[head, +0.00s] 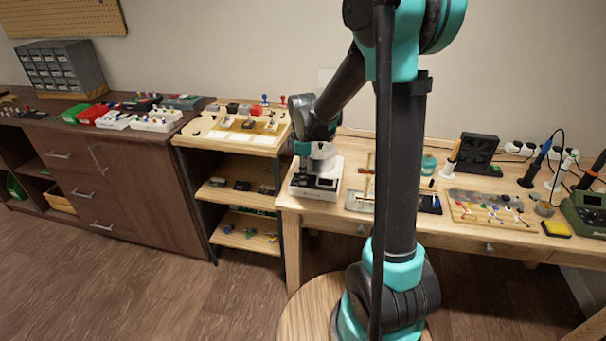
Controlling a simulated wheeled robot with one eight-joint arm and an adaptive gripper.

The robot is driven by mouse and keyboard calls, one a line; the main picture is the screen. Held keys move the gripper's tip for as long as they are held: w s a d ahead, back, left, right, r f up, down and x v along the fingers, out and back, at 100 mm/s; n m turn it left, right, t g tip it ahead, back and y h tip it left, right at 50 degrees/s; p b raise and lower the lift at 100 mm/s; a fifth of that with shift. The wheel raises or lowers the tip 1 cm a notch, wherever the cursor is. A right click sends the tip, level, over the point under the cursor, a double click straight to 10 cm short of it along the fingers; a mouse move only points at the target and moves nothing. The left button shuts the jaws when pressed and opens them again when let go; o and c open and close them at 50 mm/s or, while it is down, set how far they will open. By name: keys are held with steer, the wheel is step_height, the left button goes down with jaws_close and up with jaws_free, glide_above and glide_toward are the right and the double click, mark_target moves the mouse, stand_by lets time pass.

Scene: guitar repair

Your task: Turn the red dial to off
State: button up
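I cannot make out a red dial for certain in the head view. My gripper (321,153) hangs at the end of my arm, pointing down over a white device with a dark panel (328,189) at the left end of the workbench. The gripper hides the back part of this device. Its fingers are too small and hidden to show whether they are open or shut, or whether they touch the device. Small red-topped parts (283,100) stand at the back of the light wooden shelf unit, left of my gripper.
The workbench (323,213) also bears a metal plate, a board with coloured pieces (490,212), a black fan box (476,152) and a green soldering station (586,212). A dark cabinet (130,190) with boxes on top stands left. My arm hides the bench's middle.

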steer(key=o, duration=0.5)
steer(key=shift+c, duration=0.2)
steer(key=shift+r, duration=0.1)
step_height(320, 180, up, 12)
steer(key=shift+s, duration=0.4)
steer(key=s+d+f+m+t, duration=0.1)
steer(key=s+d+f+m, duration=0.4)
steer(key=s+m, duration=0.3)
steer(key=s+d+f+m+t, duration=0.2)
steer(key=s+d+f+m, duration=0.4)
steer(key=s, duration=0.6)
step_height(320, 180, down, 2)
steer(key=m, duration=0.2)
steer(key=shift+d+m+t, duration=0.15)
steer(key=shift+m+t, duration=0.15)
steer(key=shift+m, duration=0.1)
